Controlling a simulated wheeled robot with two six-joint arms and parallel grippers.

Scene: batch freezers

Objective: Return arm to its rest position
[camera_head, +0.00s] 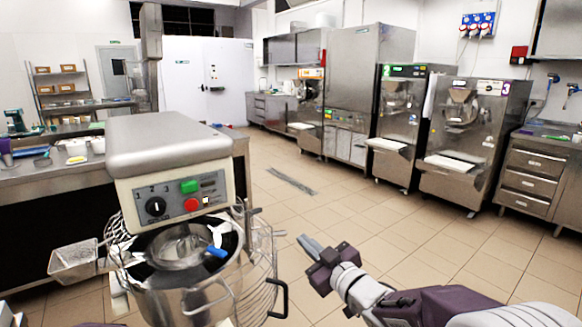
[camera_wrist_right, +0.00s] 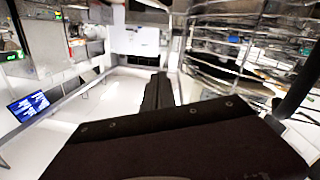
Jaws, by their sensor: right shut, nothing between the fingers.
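My right arm comes in from the lower right of the head view. Its gripper (camera_head: 311,245) is shut and empty, in the air just right of the mixer's wire guard (camera_head: 262,270). In the right wrist view the dark shut fingers (camera_wrist_right: 158,92) point up the picture, with the wire guard (camera_wrist_right: 215,60) close on the right. The mixer (camera_head: 170,165) stands at the left front, with a steel bowl (camera_head: 180,300) under its head. A blue-handled tool lies at the bowl's top. My left gripper does not show in the head view.
A black guard handle (camera_head: 283,300) sticks out near my right gripper. A wire basket (camera_head: 73,262) hangs left of the bowl. Batch freezers (camera_head: 470,140) line the right wall, with a drawer counter (camera_head: 533,172) beside them. The tiled floor (camera_head: 400,230) between is clear.

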